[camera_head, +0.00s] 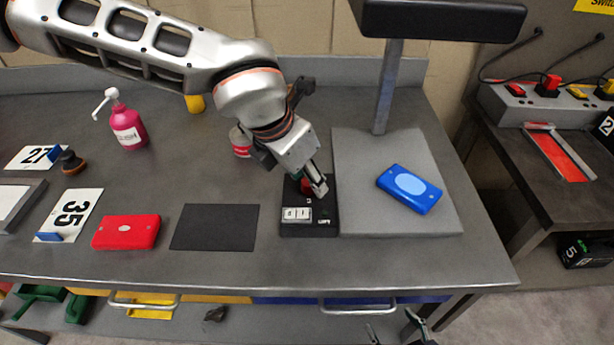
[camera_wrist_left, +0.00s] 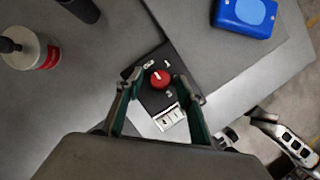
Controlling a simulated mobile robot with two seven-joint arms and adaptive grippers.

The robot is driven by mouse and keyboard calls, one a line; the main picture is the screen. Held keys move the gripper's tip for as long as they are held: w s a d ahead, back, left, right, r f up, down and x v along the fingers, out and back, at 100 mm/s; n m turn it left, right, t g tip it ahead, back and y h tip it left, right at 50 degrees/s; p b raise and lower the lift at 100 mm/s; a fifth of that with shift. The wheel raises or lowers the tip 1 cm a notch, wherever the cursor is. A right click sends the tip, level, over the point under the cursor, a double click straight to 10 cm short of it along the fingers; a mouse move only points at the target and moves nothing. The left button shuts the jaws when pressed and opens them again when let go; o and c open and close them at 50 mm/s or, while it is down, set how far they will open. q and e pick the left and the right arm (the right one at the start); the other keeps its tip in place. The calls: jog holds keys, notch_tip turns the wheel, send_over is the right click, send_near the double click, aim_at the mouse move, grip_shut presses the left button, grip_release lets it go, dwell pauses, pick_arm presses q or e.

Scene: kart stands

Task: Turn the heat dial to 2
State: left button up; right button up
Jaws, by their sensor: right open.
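The heat dial is a red knob (camera_wrist_left: 160,78) on a black control box (camera_head: 309,228) with a white switch panel on its front part. In the left wrist view the knob's white mark points toward the upper edge of the picture, with small white markings around it, not all readable. My left gripper (camera_head: 316,186) is over the knob, pointing down. In the left wrist view its fingers (camera_wrist_left: 155,88) stand apart on either side of the knob; contact is not clear. My right gripper (camera_head: 394,331) is open and empty at the bottom edge, below the table front.
A grey stand plate (camera_head: 440,222) with a post lies right of the box and carries a blue case (camera_head: 409,189). A black mat (camera_head: 215,227) and a red case (camera_head: 126,232) lie to the left. A can (camera_head: 240,143) and a pink bottle (camera_head: 127,124) stand behind.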

pick_arm(q)
jog(key=shift+f, duration=0.2)
jog(key=shift+c, duration=0.5)
grip_shut()
